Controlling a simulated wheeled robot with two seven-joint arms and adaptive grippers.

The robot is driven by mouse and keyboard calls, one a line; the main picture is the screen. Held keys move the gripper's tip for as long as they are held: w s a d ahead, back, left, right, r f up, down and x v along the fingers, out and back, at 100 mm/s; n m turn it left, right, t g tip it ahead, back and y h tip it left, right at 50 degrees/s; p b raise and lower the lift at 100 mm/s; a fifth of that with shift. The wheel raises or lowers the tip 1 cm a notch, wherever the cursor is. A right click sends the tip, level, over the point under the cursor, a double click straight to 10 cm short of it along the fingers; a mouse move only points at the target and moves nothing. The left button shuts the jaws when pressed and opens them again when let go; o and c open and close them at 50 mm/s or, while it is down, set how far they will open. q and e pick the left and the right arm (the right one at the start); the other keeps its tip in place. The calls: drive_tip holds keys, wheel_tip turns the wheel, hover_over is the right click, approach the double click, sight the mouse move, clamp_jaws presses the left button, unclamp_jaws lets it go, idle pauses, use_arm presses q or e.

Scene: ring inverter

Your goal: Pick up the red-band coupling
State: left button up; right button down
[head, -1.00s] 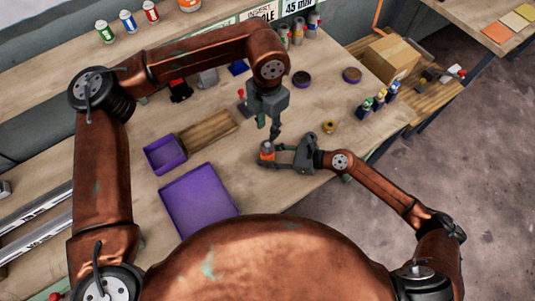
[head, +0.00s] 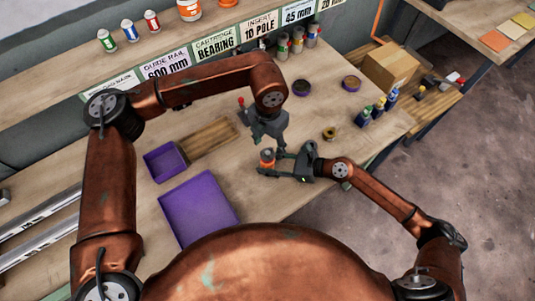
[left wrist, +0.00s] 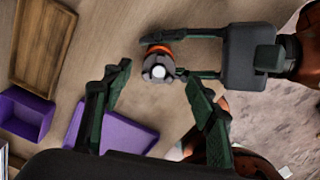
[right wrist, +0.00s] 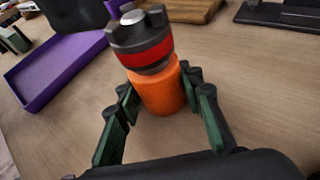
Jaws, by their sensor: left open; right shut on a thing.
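The red-band coupling (right wrist: 143,45) is dark with a red band and a pale centre, and sits on top of an orange cylinder (right wrist: 160,90). In the head view the orange cylinder (head: 267,160) is near the table's front edge. My right gripper (head: 280,168) is shut on the orange cylinder, coming from the right; its fingers (right wrist: 160,98) lie on both sides. My left gripper (head: 278,148) is open above. In the left wrist view the coupling (left wrist: 158,66) shows from the top, between the left fingertips (left wrist: 155,70) in the picture.
A large purple tray (head: 200,210), a small purple bin (head: 163,162) and a wooden tray (head: 210,143) lie to the left. A cardboard box (head: 392,66) is further back.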

sight(267, 152)
use_arm(q)
wheel_tip(267, 152, down, 4)
drive_tip(key=shift+a+f, duration=0.1)
clamp_jaws()
idle(0.7)
